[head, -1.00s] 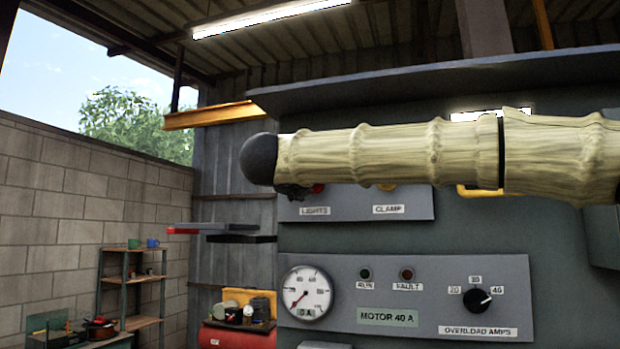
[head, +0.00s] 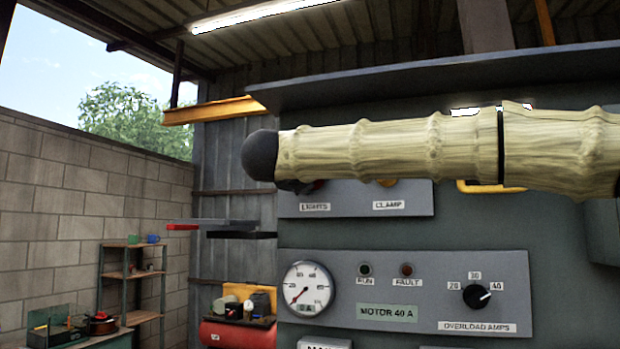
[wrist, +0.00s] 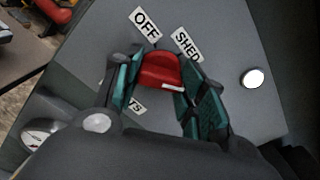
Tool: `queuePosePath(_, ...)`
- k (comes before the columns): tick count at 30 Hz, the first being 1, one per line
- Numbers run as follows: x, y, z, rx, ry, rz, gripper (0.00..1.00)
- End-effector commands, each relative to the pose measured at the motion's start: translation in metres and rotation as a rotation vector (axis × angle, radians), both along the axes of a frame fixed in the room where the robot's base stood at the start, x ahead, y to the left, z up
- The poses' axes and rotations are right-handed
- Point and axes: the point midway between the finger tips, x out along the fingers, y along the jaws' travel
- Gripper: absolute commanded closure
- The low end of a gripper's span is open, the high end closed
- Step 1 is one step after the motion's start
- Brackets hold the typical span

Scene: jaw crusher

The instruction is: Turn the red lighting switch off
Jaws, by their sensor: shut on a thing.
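The red lighting switch (wrist: 160,70) sits on the grey panel in the wrist view. The label OFF (wrist: 146,24) is at its upper left and the label SHED (wrist: 188,43) at its upper right. The teal-padded fingers of my gripper (wrist: 156,88) lie on either side of the red switch, shut on it. In the head view only a sliver of the red switch (head: 319,185) shows under my arm, above the LIGHTS label (head: 315,207). My arm hides most of the gripper there. The ceiling light (head: 270,12) is lit.
The CLAMP label (head: 388,205) is to the right on the same panel. Below is a panel with a round gauge (head: 306,289), RUN and FAULT lamps and a black overload knob (head: 476,297). A yellow handle (head: 490,187) shows behind my arm. Shelves (head: 132,275) stand far left.

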Motion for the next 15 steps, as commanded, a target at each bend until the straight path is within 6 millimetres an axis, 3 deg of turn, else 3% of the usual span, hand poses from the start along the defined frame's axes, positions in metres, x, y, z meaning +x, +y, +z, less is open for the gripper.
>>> queuePosePath(15, -0.0002, 0.0006, 0.003, -0.394, 0.127, 0.0, 0.83)
